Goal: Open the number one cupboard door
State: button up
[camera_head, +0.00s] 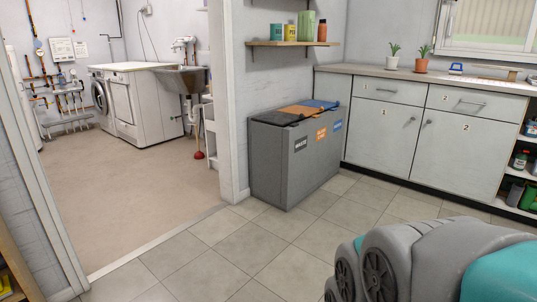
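The number one cupboard door (378,135) is a pale grey-green panel marked "1", below a drawer also marked "1" (388,91). The door looks shut. Its small dark handle (411,119) is near the upper right edge. The cupboard is at the right, against the back wall, under a grey worktop (400,73). Part of my own grey and teal body shows at the lower right, well in front of the cupboard. My gripper is not in view.
The number two door (460,150) stands to the right, with open shelves (524,160) beyond. A grey waste bin (285,160) stands close to the left of the cupboard. The tiled floor (290,235) between is clear. A doorway opens left.

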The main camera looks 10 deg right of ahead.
aim_at(383, 136)
jog(key=i+l+z, duration=0.2)
jog(key=i+z, duration=0.5)
jog(key=i, duration=0.2)
jog(key=i+z, duration=0.4)
jog(key=i+j+z, duration=0.15)
jog(key=i, duration=0.3)
jog(key=i+j+z, duration=0.1)
jog(key=i, duration=0.35)
jog(key=i+j+z, duration=0.15)
jog(key=i, duration=0.3)
jog(key=i+j+z, duration=0.1)
jog(key=i+j, duration=0.3)
jog(key=i+j+z, duration=0.5)
jog(key=i+j, duration=0.1)
jog(key=j, duration=0.1)
